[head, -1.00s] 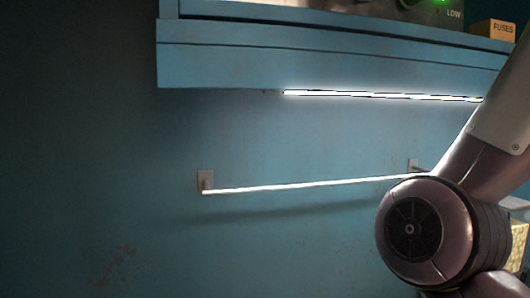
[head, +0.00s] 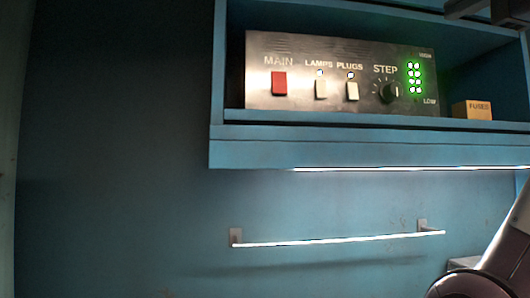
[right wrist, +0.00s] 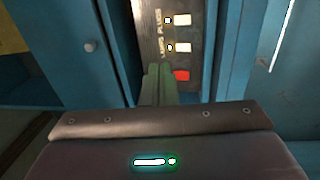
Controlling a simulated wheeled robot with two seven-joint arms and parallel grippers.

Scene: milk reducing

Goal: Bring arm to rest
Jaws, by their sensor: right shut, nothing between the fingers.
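My right gripper (head: 468,8) shows as a dark shape at the top right edge of the head view, mostly cut off. In the right wrist view my right gripper (right wrist: 160,84) has its fingers together and empty, with the control panel (right wrist: 150,30) behind them. In the head view the panel (head: 310,75) stands inside a blue wall shelf, with a red MAIN switch (head: 279,83), a LAMPS switch (head: 320,88), a PLUGS switch (head: 352,91) and a STEP knob (head: 389,92). Green lights glow beside the knob. My left gripper is not in view.
A FUSES box (head: 473,110) sits at the shelf's right. The blue shelf (head: 330,150) has a bright light strip (head: 400,169) beneath it. A rail (head: 340,239) is fixed to the wall below. My arm link fills the lower right corner. The wall at left is bare.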

